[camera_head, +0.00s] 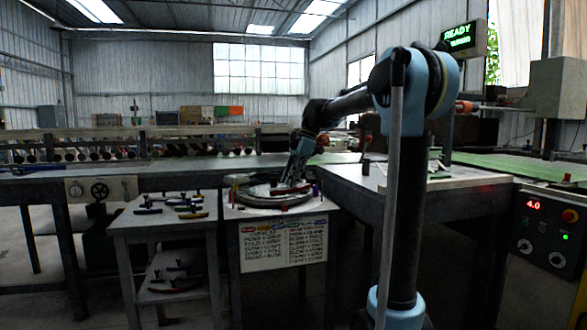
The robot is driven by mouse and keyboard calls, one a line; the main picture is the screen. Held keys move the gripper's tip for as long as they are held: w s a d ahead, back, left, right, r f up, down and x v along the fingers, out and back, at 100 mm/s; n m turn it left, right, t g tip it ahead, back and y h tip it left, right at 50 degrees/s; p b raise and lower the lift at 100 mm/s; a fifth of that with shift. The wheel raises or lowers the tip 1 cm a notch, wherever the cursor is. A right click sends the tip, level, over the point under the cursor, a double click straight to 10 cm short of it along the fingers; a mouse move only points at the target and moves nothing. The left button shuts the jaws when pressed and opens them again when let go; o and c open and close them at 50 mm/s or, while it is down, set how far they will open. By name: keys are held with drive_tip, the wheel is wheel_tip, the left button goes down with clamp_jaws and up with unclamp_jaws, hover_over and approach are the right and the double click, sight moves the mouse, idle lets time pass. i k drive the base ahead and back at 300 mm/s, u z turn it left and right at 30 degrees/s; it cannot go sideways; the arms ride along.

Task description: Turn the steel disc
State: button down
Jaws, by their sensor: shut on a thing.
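The steel disc (262,195) lies flat on a small stand in the middle of the view, in front of the long bench. Several small coloured pieces stand around its rim. My gripper (290,183) reaches down to the right part of the disc. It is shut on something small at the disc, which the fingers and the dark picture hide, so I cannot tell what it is.
A printed board (284,243) hangs on the front of the stand. A side table (150,225) at left holds several dark handled tools. A bench (450,195) stands close on the right, and a control panel (547,232) reads 4.0. A sign (460,37) reads READY.

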sight(251, 193)
drive_tip(key=i, duration=0.95)
